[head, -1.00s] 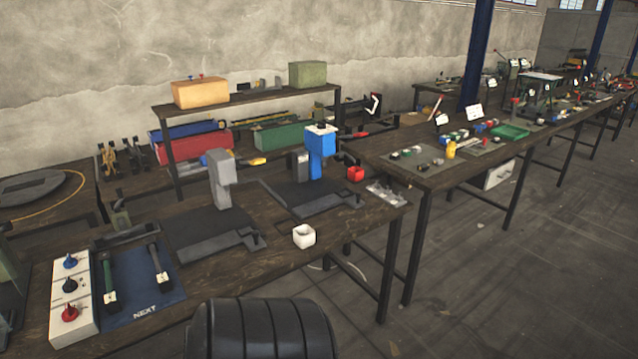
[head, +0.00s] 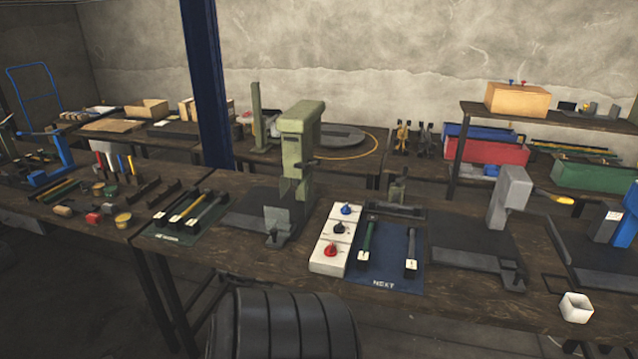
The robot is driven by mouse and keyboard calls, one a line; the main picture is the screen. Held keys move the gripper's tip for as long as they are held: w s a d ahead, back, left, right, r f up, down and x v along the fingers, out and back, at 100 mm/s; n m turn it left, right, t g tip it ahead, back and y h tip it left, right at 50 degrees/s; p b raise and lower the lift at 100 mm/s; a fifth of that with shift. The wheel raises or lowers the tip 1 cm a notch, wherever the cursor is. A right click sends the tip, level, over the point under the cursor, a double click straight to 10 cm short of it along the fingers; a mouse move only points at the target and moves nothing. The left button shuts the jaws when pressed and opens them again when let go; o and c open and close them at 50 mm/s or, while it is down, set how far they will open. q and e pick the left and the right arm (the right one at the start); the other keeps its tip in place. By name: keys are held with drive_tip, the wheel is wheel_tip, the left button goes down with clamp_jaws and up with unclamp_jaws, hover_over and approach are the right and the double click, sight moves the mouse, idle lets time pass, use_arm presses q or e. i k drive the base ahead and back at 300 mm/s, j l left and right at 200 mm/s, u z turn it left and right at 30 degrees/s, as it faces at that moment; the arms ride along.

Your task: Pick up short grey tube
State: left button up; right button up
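Two grey tubes show in the head view, and I cannot tell for sure which is the short one. One grey tube (head: 412,243) lies on the right side of the blue mat marked NEXT (head: 391,272), beside a dark green tube (head: 368,240). Another grey tube (head: 205,212) lies on the dark mat (head: 159,233) to the left, beside a yellow tube (head: 184,208) and a black one (head: 168,206). The tubes' near ends sit in small black holders with white labels. Neither of my grippers is in view.
A green press (head: 297,145) stands between the two mats, and a grey press (head: 508,200) stands to the right. A white panel with three knobs (head: 325,262) borders the NEXT mat. A white cup (head: 576,307) is near the table's front edge. A blue column (head: 208,85) rises behind.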

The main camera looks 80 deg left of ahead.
sight(373, 202)
drive_tip(key=k+u, duration=0.1)
drive_tip(key=u, duration=2.15)
